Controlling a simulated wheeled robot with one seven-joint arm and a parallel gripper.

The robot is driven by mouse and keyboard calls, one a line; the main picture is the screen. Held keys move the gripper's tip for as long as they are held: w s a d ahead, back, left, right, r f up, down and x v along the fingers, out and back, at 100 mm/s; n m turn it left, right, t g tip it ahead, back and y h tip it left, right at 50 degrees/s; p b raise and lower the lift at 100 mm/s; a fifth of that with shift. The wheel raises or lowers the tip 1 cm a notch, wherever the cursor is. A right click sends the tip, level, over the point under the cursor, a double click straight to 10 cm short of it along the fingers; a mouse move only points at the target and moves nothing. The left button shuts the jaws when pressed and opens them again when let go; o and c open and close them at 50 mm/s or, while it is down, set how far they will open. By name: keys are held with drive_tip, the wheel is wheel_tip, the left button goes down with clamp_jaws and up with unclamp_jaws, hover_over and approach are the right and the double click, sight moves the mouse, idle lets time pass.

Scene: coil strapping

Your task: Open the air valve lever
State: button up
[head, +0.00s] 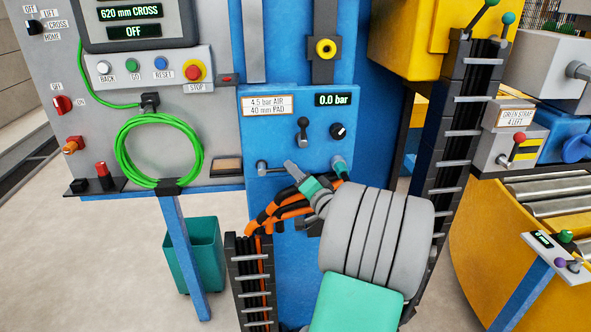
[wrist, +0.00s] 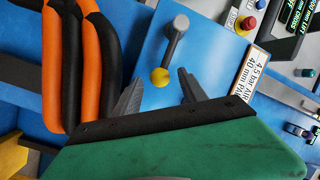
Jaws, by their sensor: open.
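The air valve lever (head: 273,171) is a grey arm on the blue panel. It lies nearly level, with its pivot at the left, and its free end is hidden by my gripper in the head view. In the wrist view the lever (wrist: 173,47) ends in a yellow ball (wrist: 160,77). My gripper (head: 313,162) is open in front of the panel. In the wrist view its fingers (wrist: 160,78) stand on either side of the ball, with gaps, and grip nothing. The pressure display (head: 333,99) reads 0.0 bar.
A small upright black lever (head: 303,127) and a round black knob (head: 338,131) sit just above on the panel. Orange and black hoses (wrist: 80,60) run close to my gripper. A coiled green cable (head: 125,150) hangs at the left, above a teal bin (head: 182,262).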

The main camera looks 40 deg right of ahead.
drive_tip(key=shift+w, duration=0.4)
drive_tip(key=shift+c, duration=0.2)
drive_tip(key=c, duration=1)
clamp_jaws()
drive_tip(key=shift+f, duration=0.15)
